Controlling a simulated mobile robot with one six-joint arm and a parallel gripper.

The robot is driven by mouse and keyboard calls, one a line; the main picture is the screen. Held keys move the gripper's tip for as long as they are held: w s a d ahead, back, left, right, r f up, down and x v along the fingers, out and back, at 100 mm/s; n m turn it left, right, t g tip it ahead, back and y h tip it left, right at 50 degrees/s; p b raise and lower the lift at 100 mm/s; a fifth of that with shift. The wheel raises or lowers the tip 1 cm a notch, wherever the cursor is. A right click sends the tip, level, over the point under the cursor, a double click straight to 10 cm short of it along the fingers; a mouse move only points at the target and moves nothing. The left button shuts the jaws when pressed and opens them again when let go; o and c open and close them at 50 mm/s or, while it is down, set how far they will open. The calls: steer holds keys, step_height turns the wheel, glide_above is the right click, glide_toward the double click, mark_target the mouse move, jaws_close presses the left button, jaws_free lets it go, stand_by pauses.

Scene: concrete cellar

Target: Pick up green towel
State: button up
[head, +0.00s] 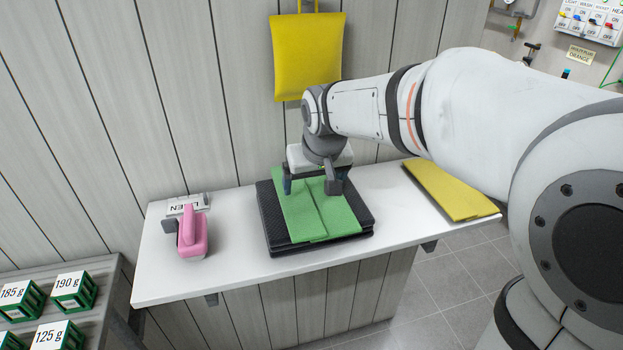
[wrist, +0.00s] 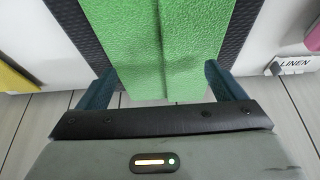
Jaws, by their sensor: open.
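The green towel (head: 318,215) lies folded flat on a black textured pad or stack (head: 271,225) on the white shelf. It also fills the upper middle of the wrist view (wrist: 155,45). My gripper (head: 308,187) is over the rear part of the towel, pointing down. In the wrist view my gripper's two fingers (wrist: 162,88) are apart, one on each side of the green towel's end. The gripper holds nothing. I cannot tell exactly how high the fingertips are above the black stack.
A pink iron-like object (head: 192,236) stands on the white shelf (head: 232,262) to the left, near a LINEN label (head: 186,208). A folded yellow cloth (head: 450,190) lies at the right end. A yellow cloth (head: 307,55) hangs on the panelled wall behind. Green crates (head: 75,290) stand lower left.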

mark_target(311, 195)
steer(key=x, duration=0.2)
steer(key=shift+w+a+f, duration=0.1)
steer(key=shift+a+f, duration=0.05)
steer(key=shift+f, duration=0.15)
steer(key=shift+c, duration=0.4)
steer(key=c, duration=1)
